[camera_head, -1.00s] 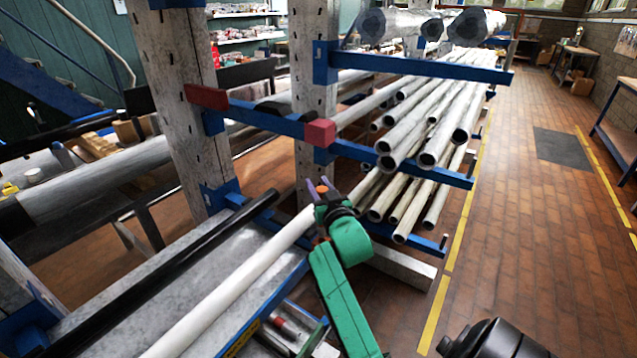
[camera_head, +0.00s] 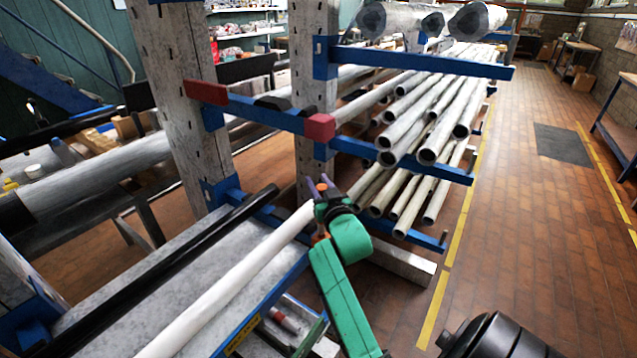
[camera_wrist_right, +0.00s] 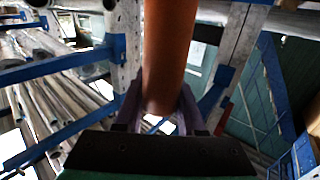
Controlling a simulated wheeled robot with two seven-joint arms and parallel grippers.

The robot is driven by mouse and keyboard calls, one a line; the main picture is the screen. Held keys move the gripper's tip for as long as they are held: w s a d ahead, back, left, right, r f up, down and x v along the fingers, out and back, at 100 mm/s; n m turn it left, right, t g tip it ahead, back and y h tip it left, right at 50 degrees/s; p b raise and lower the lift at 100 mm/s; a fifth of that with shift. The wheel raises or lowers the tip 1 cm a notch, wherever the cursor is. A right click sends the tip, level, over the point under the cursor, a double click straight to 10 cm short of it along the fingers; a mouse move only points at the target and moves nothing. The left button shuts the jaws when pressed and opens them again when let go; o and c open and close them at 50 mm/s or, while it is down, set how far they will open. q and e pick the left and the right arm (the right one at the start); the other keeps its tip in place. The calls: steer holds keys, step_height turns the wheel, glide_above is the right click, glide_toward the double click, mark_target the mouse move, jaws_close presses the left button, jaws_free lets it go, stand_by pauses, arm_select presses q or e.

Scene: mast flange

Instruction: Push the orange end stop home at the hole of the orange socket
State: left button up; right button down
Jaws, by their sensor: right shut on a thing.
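In the right wrist view an orange cylinder, which I take for the orange end stop (camera_wrist_right: 168,55), fills the upper middle. It stands between the two purple fingers of my right gripper (camera_wrist_right: 160,110), which is shut on it. In the head view this gripper (camera_head: 319,187) shows at the end of my green arm, fingers pointing up, with a small orange patch between them. I cannot make out the orange socket or its hole in either view. My left gripper is not in view.
A blue rack beam with a red end block (camera_head: 320,128) is just above my right gripper. A white pipe (camera_head: 235,285) runs up to the gripper from the lower left. Several grey pipes (camera_head: 425,125) lie on the rack to the right.

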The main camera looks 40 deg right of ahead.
stand_by(0.5)
steer(key=shift+r+p, duration=0.1)
steer(key=shift+p, duration=0.25)
stand_by(0.3)
steer(key=shift+f, duration=0.25)
steer(key=shift+f+b, duration=0.3)
steer(key=shift+f+b, duration=1.7)
steer(key=shift+f, duration=0.7)
steer(key=shift+c, duration=2.2)
jaws_free()
